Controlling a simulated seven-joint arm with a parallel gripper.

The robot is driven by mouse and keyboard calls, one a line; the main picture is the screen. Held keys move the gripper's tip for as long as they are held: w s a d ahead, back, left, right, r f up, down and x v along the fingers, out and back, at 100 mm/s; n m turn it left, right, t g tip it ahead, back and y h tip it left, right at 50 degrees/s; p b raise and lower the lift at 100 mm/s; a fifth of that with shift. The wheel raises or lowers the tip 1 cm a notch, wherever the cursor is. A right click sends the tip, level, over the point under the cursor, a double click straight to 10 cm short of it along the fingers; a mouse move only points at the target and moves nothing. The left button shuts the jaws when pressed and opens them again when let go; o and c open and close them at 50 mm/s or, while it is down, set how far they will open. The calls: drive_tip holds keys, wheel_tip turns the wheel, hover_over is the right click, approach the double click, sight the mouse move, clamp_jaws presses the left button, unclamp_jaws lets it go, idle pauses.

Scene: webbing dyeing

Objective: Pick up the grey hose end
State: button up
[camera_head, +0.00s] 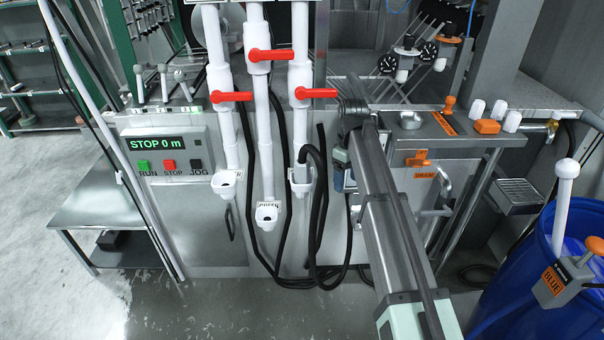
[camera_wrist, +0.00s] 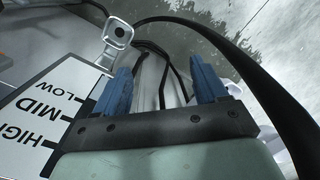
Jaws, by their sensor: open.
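No hose end in view is clearly grey. In the head view a dark hose (camera_head: 322,165) arches up and its end drops at the right white cup (camera_head: 301,178); whether it sits inside is unclear. My gripper (camera_head: 340,170) is just right of this arch, partly hidden by my arm. In the wrist view my gripper (camera_wrist: 165,78) is open, with blue fingers apart and nothing visibly held. A thick dark hose (camera_wrist: 225,42) arcs beyond and right of the fingers. Thinner dark hoses (camera_wrist: 163,78) show in the gap, apparently farther off.
Two more white cups (camera_head: 226,181) (camera_head: 267,214) hang left under pipes with red valve handles (camera_head: 231,96). A HIGH/MID/LOW plate (camera_wrist: 45,105) and a spout (camera_wrist: 118,33) lie close left of my fingers. A blue barrel (camera_head: 535,285) stands right. Loose hoses (camera_head: 295,283) lie low by the cabinet.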

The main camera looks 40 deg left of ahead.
drive_tip(key=s+a+r+n, duration=0.2)
drive_tip(key=s+a+r, duration=0.25)
drive_tip(key=r, duration=0.45)
drive_tip(key=s+a+r+n, duration=0.1)
drive_tip(key=s+a+r, duration=0.2)
drive_tip(key=a+r, duration=0.45)
hover_over(302, 161)
drive_tip(key=shift+t+y, duration=0.3)
drive_tip(key=shift+y, duration=0.1)
drive_tip(key=f, duration=0.6)
drive_tip(key=shift+w+d+f, duration=0.1)
drive_tip(key=shift+d+f, duration=0.15)
drive_tip(key=shift+f, duration=0.05)
drive_tip(key=shift+a+f, duration=0.15)
drive_tip(key=shift+f, duration=1.35)
drive_tip(key=shift+a+f, duration=0.1)
drive_tip(key=shift+f, duration=1.35)
drive_tip(key=shift+c, duration=0.2)
drive_tip(key=c, duration=1.2)
drive_tip(key=shift+o, duration=0.2)
drive_tip(key=shift+r, duration=0.15)
